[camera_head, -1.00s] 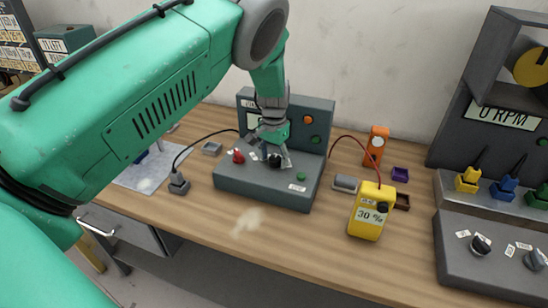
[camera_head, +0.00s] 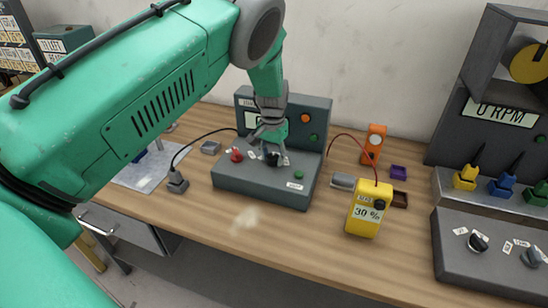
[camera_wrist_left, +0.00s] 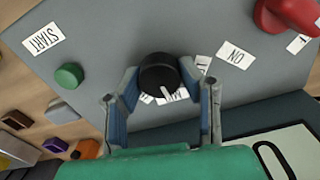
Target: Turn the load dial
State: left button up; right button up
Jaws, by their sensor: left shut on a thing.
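The dark round dial (camera_wrist_left: 158,76) sits on the sloped face of the grey control box (camera_head: 262,182). In the head view the dial (camera_head: 272,159) is partly covered by my left gripper (camera_head: 272,152). In the left wrist view my left gripper (camera_wrist_left: 160,98) has one finger on each side of the dial and is shut on it. A white pointer line on the dial faces the lower part of that picture, near a label that is partly covered. My right gripper is not in view.
A red knob (camera_head: 237,155) and a green button (camera_head: 299,175) flank the dial. A yellow meter reading 30 % (camera_head: 366,212) stands to the right, with an orange device (camera_head: 374,144) behind it. Bare wood lies in front of the box.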

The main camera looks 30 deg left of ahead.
aim_at(273, 156)
pick_arm(q)
jog(key=n, duration=0.5)
jog(key=shift+s, duration=0.1)
jog(key=n, duration=0.5)
jog(key=shift+f+n, duration=0.1)
jog(key=shift+n, duration=0.3)
jog(key=o, duration=1.1)
jog(key=shift+o, duration=0.2)
notch_tip(273, 156, up, 12)
jog(key=shift+f, duration=0.1)
